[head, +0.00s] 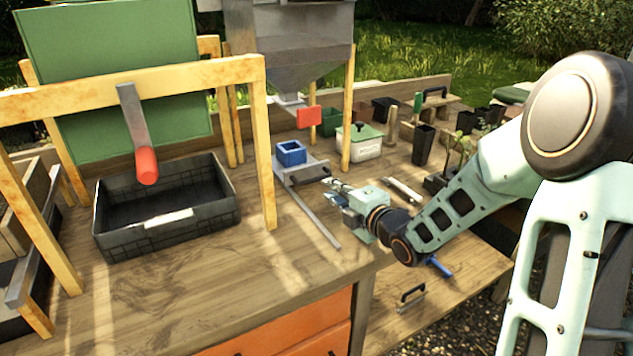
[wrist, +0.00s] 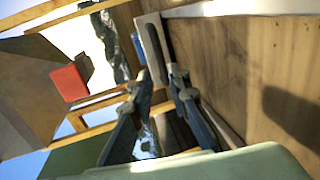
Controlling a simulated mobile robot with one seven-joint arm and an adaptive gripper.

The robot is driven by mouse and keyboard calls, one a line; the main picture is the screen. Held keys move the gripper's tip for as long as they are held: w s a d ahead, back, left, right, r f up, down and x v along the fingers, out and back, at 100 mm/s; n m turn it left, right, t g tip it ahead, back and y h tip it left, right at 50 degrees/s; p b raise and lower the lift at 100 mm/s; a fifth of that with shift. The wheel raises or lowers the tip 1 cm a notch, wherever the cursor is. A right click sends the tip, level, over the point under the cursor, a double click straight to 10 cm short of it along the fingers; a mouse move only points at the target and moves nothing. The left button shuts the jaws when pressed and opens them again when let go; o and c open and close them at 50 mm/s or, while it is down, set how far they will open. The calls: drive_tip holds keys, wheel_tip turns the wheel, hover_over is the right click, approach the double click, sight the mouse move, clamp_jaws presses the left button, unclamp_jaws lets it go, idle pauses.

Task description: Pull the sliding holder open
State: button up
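The sliding holder (head: 293,171) is a grey plate under the hopper with a square blue cup (head: 290,152) on it. It has a dark bar handle (head: 312,176) on its front edge. In the wrist view the handle (wrist: 154,50) runs upright in front of the grey plate, with a bit of the blue cup (wrist: 138,48) beside it. My gripper (head: 327,187) is just in front of the handle's right end. In the wrist view its fingers (wrist: 159,76) are apart, with the handle's near end between the tips. I cannot tell whether they touch it.
A grey rail (head: 315,220) lies left of my gripper. The hopper's red flap (head: 309,117) hangs above the holder. A white box with a green lid (head: 365,147) stands behind. A black crate (head: 165,232) sits left. The bench front is clear.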

sight(316, 181)
drive_tip(key=x, duration=0.9)
drive_tip(key=shift+w+a+f, duration=0.1)
clamp_jaws()
